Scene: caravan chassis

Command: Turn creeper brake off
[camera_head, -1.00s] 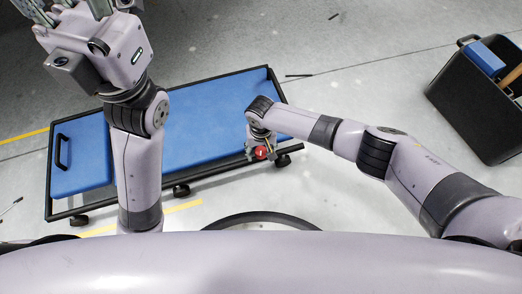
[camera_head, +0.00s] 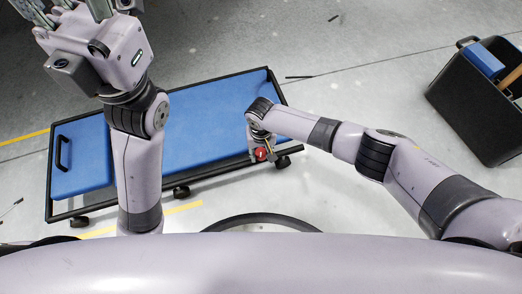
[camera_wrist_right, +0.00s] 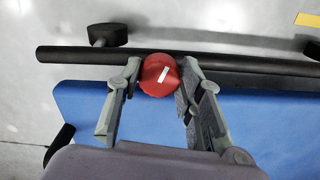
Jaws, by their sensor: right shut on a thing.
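The creeper (camera_head: 215,120) is a low blue-padded board with a black frame and casters on the floor. Its brake knob (camera_head: 260,153) is red and sits at the near frame edge toward the right end. In the right wrist view the knob (camera_wrist_right: 156,84) shows a short white mark, tilted a little to the right of upright. My right gripper (camera_wrist_right: 160,68) is shut on the knob, one finger on each side. In the head view my right gripper (camera_head: 262,150) is small and seen from above. My left gripper (camera_head: 70,10) is raised at top left, fingertips cut off.
A black bin (camera_head: 480,110) with a blue item and a wooden handle stands at the right. A black handle (camera_head: 63,152) is on the creeper's left end. A dark ring (camera_head: 262,217) shows in front of my base. The floor right of the creeper is mostly clear.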

